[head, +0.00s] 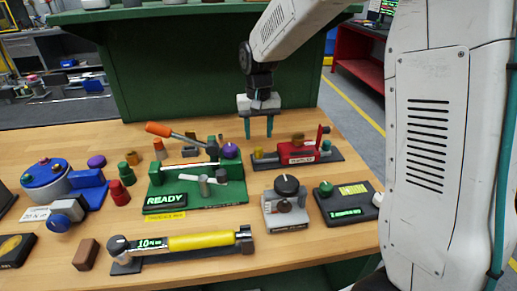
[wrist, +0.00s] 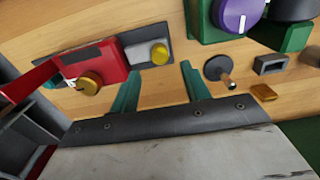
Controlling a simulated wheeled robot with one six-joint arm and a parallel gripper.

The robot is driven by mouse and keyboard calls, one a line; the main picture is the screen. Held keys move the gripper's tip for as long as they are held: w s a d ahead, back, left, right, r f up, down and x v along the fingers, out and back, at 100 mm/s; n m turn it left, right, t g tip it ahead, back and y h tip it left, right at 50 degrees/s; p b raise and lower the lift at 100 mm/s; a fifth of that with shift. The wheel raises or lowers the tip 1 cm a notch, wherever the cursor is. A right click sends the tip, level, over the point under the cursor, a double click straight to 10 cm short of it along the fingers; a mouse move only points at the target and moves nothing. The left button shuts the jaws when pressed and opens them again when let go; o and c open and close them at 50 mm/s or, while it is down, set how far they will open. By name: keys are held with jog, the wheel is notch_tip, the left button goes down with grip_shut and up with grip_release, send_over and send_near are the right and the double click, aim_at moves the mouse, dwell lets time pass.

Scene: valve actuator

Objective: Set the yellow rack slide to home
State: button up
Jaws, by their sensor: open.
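My gripper (head: 258,134) hangs over the back right of the wooden bench, fingers down, open and empty. In the wrist view its two teal fingers (wrist: 160,82) stand apart with bare wood between them. A red unit (head: 297,152) on a dark base stands just right of the gripper, with a brass knob on top and a red upright lever at its right end. In the wrist view the red unit (wrist: 95,62) carries a short yellow cylinder (wrist: 159,53) on its dark base, close beyond the fingers. I cannot tell for sure which part is the rack slide.
A green fixture (head: 195,190) reading READY, with an orange-handled lever, stands left of my gripper. A yellow-handled torque wrench (head: 200,241) lies at the front. A grey knob box (head: 287,205) and a dark panel (head: 345,201) stand at front right. A green shelf rises behind.

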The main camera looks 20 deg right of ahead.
aim_at(259, 148)
notch_tip(259, 148, down, 7)
jog(key=shift+r, duration=0.1)
dwell(0.3)
grip_shut()
jog(key=shift+d, duration=0.15)
